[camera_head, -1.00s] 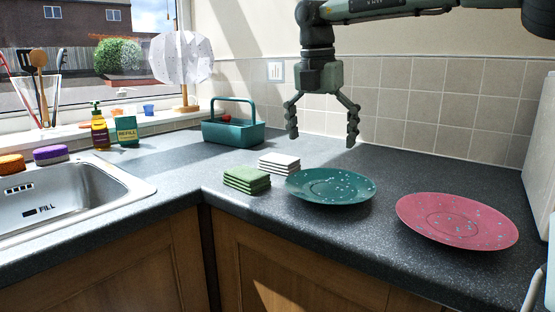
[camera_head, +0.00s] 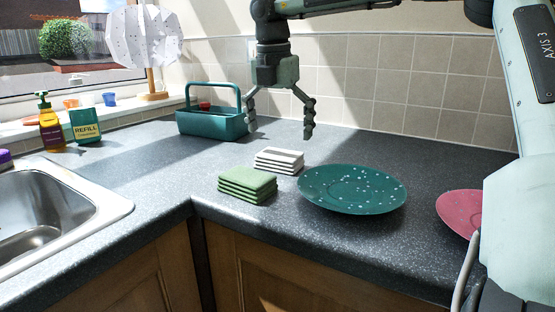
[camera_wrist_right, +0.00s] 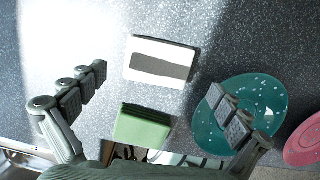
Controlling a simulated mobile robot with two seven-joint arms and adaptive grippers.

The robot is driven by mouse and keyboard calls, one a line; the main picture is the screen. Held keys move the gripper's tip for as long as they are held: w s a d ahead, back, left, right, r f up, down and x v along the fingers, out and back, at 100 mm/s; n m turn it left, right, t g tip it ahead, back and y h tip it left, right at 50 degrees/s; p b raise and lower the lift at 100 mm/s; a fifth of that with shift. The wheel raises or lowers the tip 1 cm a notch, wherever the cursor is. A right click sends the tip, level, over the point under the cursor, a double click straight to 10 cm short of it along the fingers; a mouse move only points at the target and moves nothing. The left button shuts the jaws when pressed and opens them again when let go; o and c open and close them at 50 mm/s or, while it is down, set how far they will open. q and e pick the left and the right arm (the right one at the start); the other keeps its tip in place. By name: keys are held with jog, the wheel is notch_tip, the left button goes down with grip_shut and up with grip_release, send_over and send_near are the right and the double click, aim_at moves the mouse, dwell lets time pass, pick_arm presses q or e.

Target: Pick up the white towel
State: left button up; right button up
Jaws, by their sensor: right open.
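The white towel (camera_head: 279,161) is a folded stack on the dark counter, just behind the folded green towel (camera_head: 247,186). In the right wrist view the white towel (camera_wrist_right: 160,61) lies beyond the fingertips, between their lines, partly in shadow. My right gripper (camera_head: 280,133) is open and empty, pointing down above the white towel and apart from it. Its two fingers also show in the right wrist view (camera_wrist_right: 165,95). My left gripper is not in view.
A speckled teal plate (camera_head: 352,188) is right of the towels, with a pink plate (camera_head: 459,211) farther right. A teal caddy (camera_head: 211,123) stands behind left. The sink (camera_head: 60,215) is at left. A tiled wall (camera_head: 400,85) bounds the back.

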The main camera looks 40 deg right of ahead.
aim_at(279, 153)
jog(key=f, duration=0.5)
jog(key=shift+w+d, duration=0.2)
jog(key=shift+w, duration=0.05)
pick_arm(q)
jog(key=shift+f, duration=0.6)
pick_arm(e)
jog(key=shift+r, duration=0.1)
jog(key=shift+c, duration=0.5)
jog(key=c, duration=0.9)
jog(key=shift+r, duration=0.1)
